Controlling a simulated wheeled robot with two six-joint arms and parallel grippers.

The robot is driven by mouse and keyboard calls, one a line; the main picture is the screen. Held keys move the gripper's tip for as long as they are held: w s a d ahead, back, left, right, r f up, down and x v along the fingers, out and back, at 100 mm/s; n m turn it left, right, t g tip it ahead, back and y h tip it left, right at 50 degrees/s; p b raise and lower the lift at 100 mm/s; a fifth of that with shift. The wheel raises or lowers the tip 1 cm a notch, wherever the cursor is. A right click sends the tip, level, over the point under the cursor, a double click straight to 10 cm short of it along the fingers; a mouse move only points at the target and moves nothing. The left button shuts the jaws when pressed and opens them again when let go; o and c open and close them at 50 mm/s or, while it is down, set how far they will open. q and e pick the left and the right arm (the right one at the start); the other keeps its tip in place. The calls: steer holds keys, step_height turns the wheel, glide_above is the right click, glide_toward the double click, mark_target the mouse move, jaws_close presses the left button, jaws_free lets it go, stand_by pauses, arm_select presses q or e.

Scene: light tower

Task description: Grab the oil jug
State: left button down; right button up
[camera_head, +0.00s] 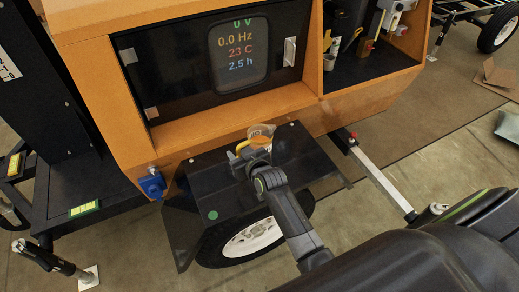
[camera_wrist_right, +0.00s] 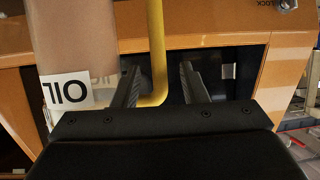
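The oil jug (camera_head: 262,130) stands on the black fender of the orange light tower, with its yellow handle on the left side in the head view. The right wrist view shows the jug (camera_wrist_right: 85,40) close up at the left, tan with a white "OIL" label, and its yellow handle (camera_wrist_right: 156,50) runs down between the fingers. My right gripper (camera_head: 243,162) is at the jug's handle. In the right wrist view its two fingers (camera_wrist_right: 158,82) are spread, with a gap on each side of the handle. My left gripper is not in view.
The black fender (camera_head: 228,201) sits over the trailer wheel (camera_head: 252,238). Behind it is the orange cabinet with a lit display (camera_head: 240,55). An open compartment at the upper right holds small items, including a cup (camera_head: 329,62). A blue socket (camera_head: 151,184) is on the cabinet's lower left.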

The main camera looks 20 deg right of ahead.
steer(key=shift+w+f, duration=0.2)
steer(key=shift+w, duration=0.3)
jaws_close()
steer(key=shift+r, duration=0.1)
